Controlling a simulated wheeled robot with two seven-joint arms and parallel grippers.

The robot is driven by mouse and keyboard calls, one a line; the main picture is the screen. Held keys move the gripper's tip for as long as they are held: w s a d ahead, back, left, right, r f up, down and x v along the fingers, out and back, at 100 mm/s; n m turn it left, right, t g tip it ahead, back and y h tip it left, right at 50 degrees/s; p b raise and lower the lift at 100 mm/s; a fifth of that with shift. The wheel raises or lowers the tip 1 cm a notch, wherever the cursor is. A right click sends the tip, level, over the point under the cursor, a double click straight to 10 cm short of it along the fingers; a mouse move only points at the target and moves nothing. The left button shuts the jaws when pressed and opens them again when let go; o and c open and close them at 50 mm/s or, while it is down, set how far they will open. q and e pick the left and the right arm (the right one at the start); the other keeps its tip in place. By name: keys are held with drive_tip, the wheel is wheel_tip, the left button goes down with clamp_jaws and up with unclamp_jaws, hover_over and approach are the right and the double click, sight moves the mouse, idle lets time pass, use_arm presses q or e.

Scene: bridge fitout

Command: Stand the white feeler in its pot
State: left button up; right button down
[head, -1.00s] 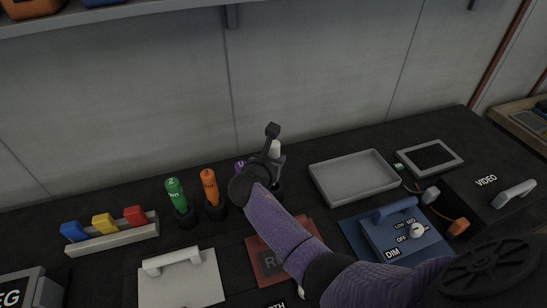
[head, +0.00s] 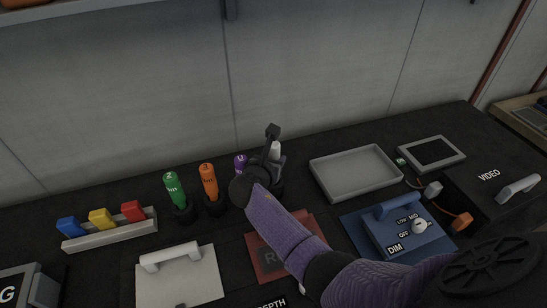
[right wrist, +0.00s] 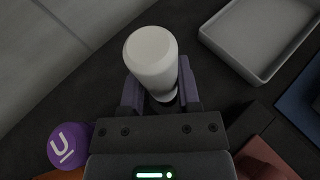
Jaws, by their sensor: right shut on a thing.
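The white feeler (head: 275,149) shows as a white top behind my right gripper in the head view. In the right wrist view the white feeler (right wrist: 151,55) stands between the two fingers of my right gripper (right wrist: 160,92), which is shut on it. In the head view my right gripper (head: 268,170) is at the right end of the row of pots. A dark round pot (right wrist: 167,107) shows in part below the feeler in the right wrist view. Whether the feeler's foot is inside it is hidden by the fingers. My left gripper is not in view.
A purple feeler (head: 240,163), an orange feeler (head: 208,182) and a green feeler (head: 174,189) stand in dark pots to the left. An empty grey tray (head: 355,173) lies to the right. A blue dimmer box (head: 405,230) and a red plate (head: 266,262) are nearer.

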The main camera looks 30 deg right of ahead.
drive_tip(key=shift+f, duration=0.45)
drive_tip(key=shift+f+b, duration=0.75)
drive_tip(key=shift+b, duration=0.05)
drive_tip(key=shift+f, duration=0.25)
drive_tip(key=c, duration=0.5)
unclamp_jaws()
drive_tip(key=shift+c, duration=0.2)
drive_tip(key=o, duration=0.3)
